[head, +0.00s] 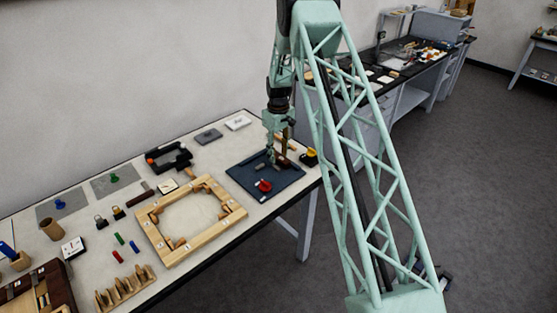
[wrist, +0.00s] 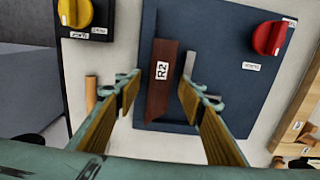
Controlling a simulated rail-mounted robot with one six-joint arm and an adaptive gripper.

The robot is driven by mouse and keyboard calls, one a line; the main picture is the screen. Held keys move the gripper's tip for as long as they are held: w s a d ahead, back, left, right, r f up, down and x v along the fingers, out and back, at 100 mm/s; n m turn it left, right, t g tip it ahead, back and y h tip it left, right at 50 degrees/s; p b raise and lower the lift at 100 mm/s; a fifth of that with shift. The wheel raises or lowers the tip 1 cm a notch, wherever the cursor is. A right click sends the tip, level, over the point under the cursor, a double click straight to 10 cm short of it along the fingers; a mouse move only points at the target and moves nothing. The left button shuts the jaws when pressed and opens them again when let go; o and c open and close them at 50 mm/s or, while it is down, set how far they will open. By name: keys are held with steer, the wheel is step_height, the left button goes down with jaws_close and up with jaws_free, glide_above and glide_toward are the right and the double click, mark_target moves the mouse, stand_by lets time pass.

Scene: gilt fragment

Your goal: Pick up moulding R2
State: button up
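Moulding R2 (wrist: 167,72) is a dark reddish-brown bar with a white "R2" label, lying on the dark blue mat (wrist: 222,58) in the wrist view. My gripper (wrist: 158,94) is open, with one finger on each side of the bar in that view. I cannot tell how far above it the fingertips are, or whether they touch it. In the head view my gripper (head: 277,157) is low over the same mat (head: 241,179), and the moulding is not clearly told apart there.
A small grey piece (wrist: 189,64) lies close to the moulding's right side. A red-knobbed device (wrist: 270,38) is on the mat and a yellow-knobbed one (wrist: 75,13) beside it. A wooden stick (wrist: 91,92) lies left of the mat. A wooden frame (head: 161,255) is further left on the table.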

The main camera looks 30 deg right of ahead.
mark_target(278, 156)
steer(key=shift+c, duration=0.3)
steer(key=c, duration=0.9)
steer(key=shift+r, duration=0.2)
steer(key=shift+r+b, duration=0.3)
steer(key=shift+r, duration=1.25)
steer(key=s+a, duration=0.1)
steer(key=s, duration=0.4)
steer(key=s+a+r+b, duration=0.1)
steer(key=s+a, duration=0.1)
steer(key=s, duration=0.3)
steer(key=s+a+b, duration=0.1)
steer(key=s, duration=0.4)
steer(key=shift+s+a+r, duration=0.2)
steer(key=shift+a+r, duration=0.05)
steer(key=shift+a, duration=0.05)
